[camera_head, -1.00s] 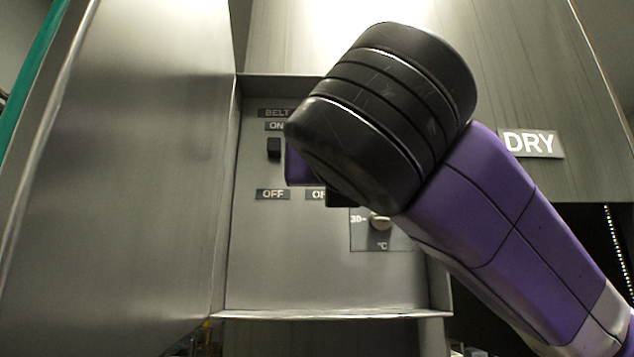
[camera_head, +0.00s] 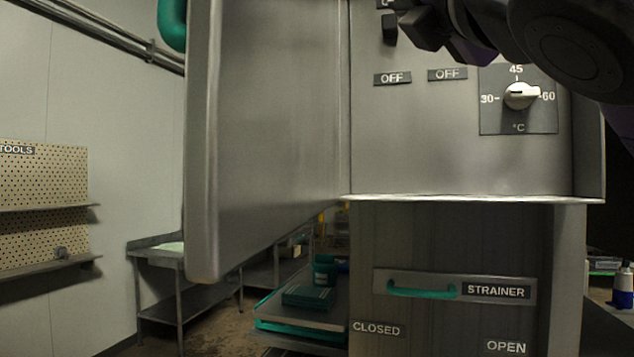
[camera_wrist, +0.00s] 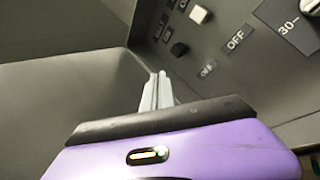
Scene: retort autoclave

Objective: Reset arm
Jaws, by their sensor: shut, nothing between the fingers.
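My gripper (camera_wrist: 158,92) is shut and empty in the wrist view, with its two pale fingers together. It is in front of the grey control panel (camera_head: 430,150), apart from the switches as far as I can tell. A black switch (camera_head: 389,28) shows at the top of the head view and also in the wrist view (camera_wrist: 179,50). A white switch (camera_wrist: 198,14) is beyond it. The temperature dial (camera_head: 520,96) points towards 60. In the head view my dark arm crosses the top right and hides the upper panel; the fingertips are not clear there.
An open metal door (camera_head: 270,140) stands to the left of the panel. Below are a strainer drawer with a green handle (camera_head: 422,291) and a cart (camera_head: 325,318) with green items. A steel table (camera_head: 160,255) and a pegboard (camera_head: 40,175) are at the left.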

